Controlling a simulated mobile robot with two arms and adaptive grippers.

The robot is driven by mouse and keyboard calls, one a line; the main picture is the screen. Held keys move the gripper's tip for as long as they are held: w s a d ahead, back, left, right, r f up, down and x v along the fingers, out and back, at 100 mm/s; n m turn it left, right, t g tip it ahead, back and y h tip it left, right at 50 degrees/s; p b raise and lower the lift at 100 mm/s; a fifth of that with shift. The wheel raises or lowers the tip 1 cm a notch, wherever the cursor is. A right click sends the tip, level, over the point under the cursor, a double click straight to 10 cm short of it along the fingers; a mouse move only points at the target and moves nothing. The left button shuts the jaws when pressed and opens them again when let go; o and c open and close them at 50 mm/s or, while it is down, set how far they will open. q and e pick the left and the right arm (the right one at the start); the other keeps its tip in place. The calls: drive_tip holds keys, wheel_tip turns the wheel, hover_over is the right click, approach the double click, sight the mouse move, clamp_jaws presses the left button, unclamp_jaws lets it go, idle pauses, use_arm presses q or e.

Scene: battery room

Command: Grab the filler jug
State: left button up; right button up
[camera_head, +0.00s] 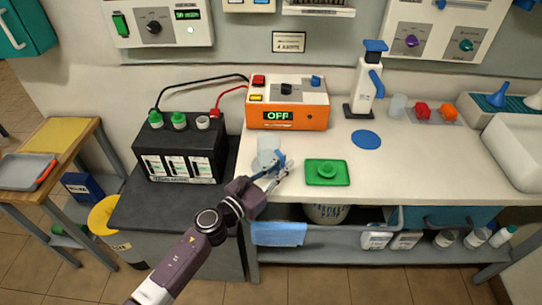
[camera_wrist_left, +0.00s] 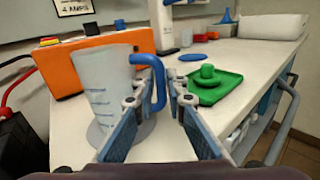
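The filler jug (camera_head: 266,150) is a pale, translucent jug with a blue handle, upright near the front left of the white bench. It is partly hidden behind my gripper. In the left wrist view the jug (camera_wrist_left: 103,85) stands on a round grey mat, with its handle on the right side. My left gripper (camera_head: 279,170) is at the handle, low over the bench. In the wrist view the left gripper (camera_wrist_left: 158,92) is open, its two fingers on either side of the blue handle, with gaps showing. My right gripper is not in view.
A green tray (camera_head: 327,181) with a green cap lies right of the jug. An orange charger (camera_head: 288,118) reading OFF stands behind it. A black battery (camera_head: 180,152) with cables is on the left. A blue disc (camera_head: 366,139) lies farther back. The bench's right-middle is clear.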

use_arm(q)
drive_tip(key=shift+c, duration=0.5)
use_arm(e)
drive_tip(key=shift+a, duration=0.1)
use_arm(q)
clamp_jaws()
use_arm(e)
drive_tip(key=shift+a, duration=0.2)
use_arm(q)
drive_tip(key=shift+r, duration=0.2)
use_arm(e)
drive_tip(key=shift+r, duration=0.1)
